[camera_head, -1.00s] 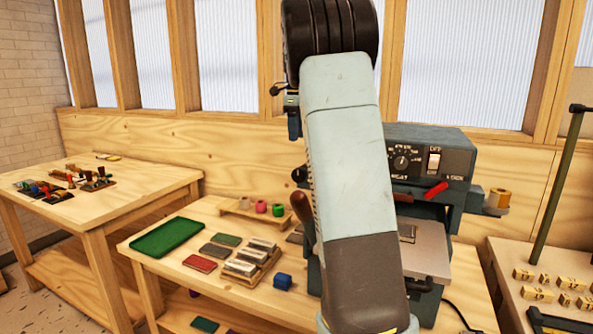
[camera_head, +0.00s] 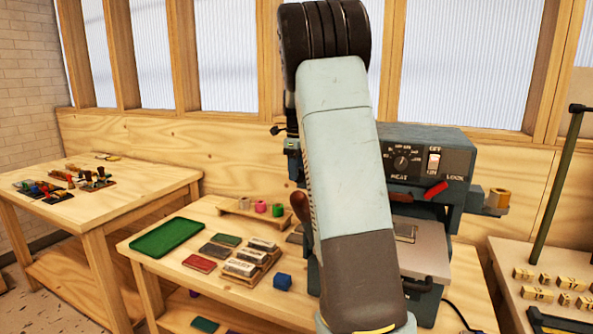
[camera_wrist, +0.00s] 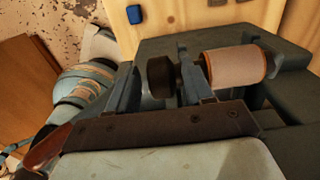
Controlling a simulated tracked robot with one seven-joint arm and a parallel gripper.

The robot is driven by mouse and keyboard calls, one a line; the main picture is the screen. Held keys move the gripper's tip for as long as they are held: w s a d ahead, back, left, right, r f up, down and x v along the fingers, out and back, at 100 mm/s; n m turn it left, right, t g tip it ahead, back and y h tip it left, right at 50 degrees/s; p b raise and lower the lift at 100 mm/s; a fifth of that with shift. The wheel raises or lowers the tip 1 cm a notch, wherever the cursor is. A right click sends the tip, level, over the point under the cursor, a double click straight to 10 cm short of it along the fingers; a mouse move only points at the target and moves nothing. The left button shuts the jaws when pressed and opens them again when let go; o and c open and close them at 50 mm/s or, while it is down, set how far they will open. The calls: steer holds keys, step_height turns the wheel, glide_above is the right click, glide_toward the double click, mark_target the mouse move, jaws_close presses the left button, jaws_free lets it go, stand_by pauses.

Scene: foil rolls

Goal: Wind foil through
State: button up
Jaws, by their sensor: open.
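The blue-grey press (camera_head: 455,165) stands on the bench, with a heat dial, a rocker switch and a red lever (camera_head: 436,190). A copper-gold roll (camera_head: 499,198) sits on its right-hand bracket. In the wrist view, my gripper (camera_wrist: 156,72) is open, with a dark round knob (camera_wrist: 160,76) between its fingers. The frame does not show clearly whether either finger touches it. A pinkish foil roll (camera_wrist: 234,66) with copper-coloured ends lies to the right of the knob.
A wooden rack with pink (camera_head: 261,207) and green (camera_head: 278,210) rolls stands left of the press. Nearer are a green tray (camera_head: 167,237), several flat blocks and a blue cube (camera_head: 282,282). A side table (camera_head: 130,205) stands left. A dark post (camera_head: 556,185) rises at right.

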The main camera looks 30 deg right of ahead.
jaws_close()
steer(key=shift+s+d+r+t+y, duration=0.1)
steer(key=shift+s+d+t+y, duration=0.15)
steer(key=shift+t+y, duration=0.45)
steer(key=shift+s+t+y, duration=0.15)
steer(key=shift+t+y, duration=0.55)
steer(key=shift+t, duration=0.4)
jaws_free()
